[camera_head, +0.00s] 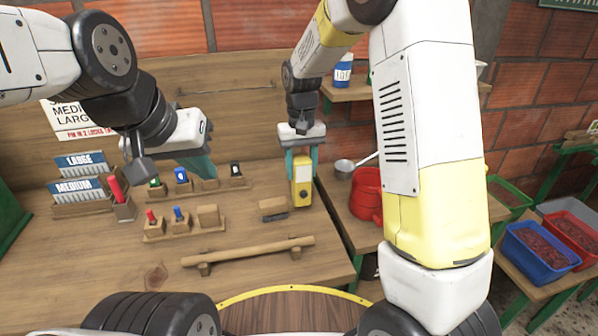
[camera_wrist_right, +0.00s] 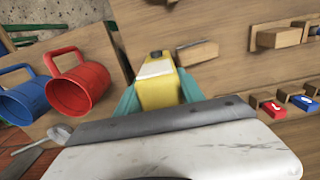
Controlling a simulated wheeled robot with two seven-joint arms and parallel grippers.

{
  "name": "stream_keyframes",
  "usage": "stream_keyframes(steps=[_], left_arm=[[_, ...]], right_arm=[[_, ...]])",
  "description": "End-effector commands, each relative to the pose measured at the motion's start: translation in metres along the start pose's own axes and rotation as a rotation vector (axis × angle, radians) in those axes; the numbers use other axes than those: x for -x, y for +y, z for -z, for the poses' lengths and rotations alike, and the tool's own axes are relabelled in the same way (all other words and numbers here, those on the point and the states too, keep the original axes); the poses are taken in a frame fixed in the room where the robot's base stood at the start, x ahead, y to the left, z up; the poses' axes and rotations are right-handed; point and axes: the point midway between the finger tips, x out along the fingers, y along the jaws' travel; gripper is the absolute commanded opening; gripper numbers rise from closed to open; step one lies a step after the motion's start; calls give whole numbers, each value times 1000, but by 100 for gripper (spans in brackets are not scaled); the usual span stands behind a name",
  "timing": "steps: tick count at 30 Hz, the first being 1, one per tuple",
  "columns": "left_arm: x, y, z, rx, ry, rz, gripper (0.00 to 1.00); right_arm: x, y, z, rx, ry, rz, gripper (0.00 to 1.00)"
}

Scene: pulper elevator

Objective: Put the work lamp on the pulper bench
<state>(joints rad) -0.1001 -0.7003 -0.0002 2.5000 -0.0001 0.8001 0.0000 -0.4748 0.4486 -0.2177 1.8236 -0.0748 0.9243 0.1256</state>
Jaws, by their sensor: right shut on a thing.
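The yellow work lamp (camera_head: 302,183) is upright between the teal fingers of my right gripper (camera_head: 302,155), which is shut on it. In the right wrist view the lamp (camera_wrist_right: 158,82) shows yellow with a pale face and a dark knob, between the fingers (camera_wrist_right: 158,95). The lamp is over the right edge area of the wooden bench (camera_head: 110,255); I cannot tell whether its base touches the wood. My left gripper (camera_head: 200,166) hangs over the back of the bench, near small blocks; its finger gap is not clear.
A wooden rail (camera_head: 250,251) lies across the bench front. Small holders with coloured pieces (camera_head: 181,176) and size signs (camera_head: 80,165) stand at left. A red mug (camera_head: 366,192) and ladle (camera_head: 344,168) are beyond the right edge. Crates of red fruit (camera_head: 541,250) stand farther right.

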Motion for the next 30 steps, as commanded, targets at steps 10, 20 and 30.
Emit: stream_keyframes(steps=[10,20,30], left_arm=[[0,0,0,0,0,0,0],[0,0,0,0,0,0,0],[0,0,0,0,0,0,0]], right_arm=[[-39,0,0,0,-1,-1,0],[-42,0,0,0,1,0,0],[-43,0,0,0,1,0,67]])
